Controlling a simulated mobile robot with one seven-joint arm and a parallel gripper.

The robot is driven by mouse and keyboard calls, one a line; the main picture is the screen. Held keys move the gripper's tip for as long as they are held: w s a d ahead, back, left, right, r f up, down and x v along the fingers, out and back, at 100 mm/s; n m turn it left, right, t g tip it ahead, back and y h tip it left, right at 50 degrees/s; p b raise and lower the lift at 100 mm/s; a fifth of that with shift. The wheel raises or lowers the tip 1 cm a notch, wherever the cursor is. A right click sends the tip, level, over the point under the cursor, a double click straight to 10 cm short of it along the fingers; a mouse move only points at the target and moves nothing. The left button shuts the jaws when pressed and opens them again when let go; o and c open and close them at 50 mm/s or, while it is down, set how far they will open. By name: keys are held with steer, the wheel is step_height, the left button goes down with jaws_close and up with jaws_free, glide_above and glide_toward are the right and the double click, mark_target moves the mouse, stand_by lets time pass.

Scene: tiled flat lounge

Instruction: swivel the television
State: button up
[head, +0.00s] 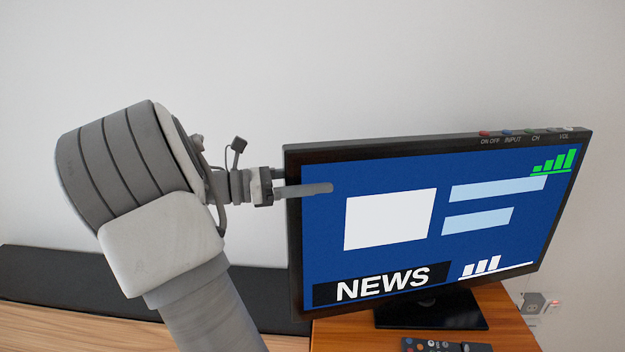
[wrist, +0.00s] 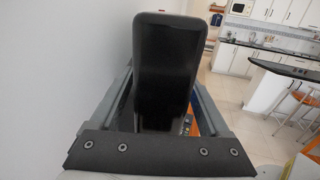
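The television (head: 435,215) stands on its black base, its screen lit blue with NEWS and white blocks, turned at an angle. My gripper (head: 305,180) is at its left side edge. One finger reaches in front of the screen; the other goes behind the frame, its tip hidden. In the wrist view, the television's dark side edge (wrist: 167,75) stands upright between the two fingers of my gripper (wrist: 162,90). A gap with table and remote shows between the edge and the right finger, so the fingers are open around it. Contact on the left finger is unclear.
A wooden table (head: 340,335) bears the television, with a remote control (head: 430,345) at its front. A dark-topped low cabinet (head: 60,280) runs along the white wall (head: 400,60). A socket (head: 535,302) is at right. The wrist view shows a kitchen counter (wrist: 285,68) and stools (wrist: 305,100).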

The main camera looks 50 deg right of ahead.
jaws_close()
stand_by(1.3)
